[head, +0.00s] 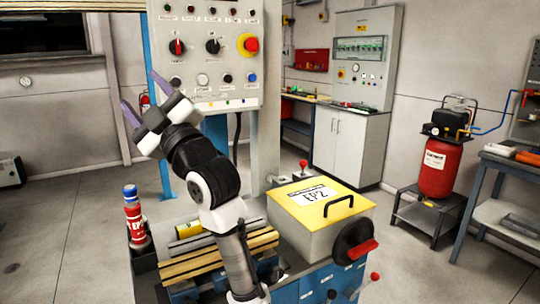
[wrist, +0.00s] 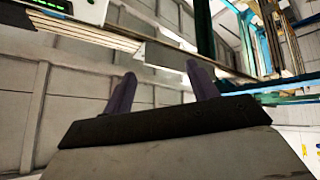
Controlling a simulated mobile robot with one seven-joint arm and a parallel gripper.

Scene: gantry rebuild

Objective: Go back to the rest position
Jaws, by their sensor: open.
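My gripper (head: 146,100) is raised in the head view, in front of the left edge of a grey control panel (head: 208,88). Its two purple fingers are apart with nothing between them. In the wrist view my gripper (wrist: 156,88) also shows open and empty, with the wall and overhead beams beyond it. My arm rises from the lower middle of the head view and hides part of the bench behind it. The control panel carries knobs, buttons and a red button on yellow (head: 249,45).
A yellow-lidded box (head: 296,228) marked EP2 stands on the bench, right of my arm. A red-and-blue spray can (head: 135,215) stands at the left in a dark holder. Wooden slats (head: 190,268) lie nearby. A red compressor tank (head: 438,168) stands far right.

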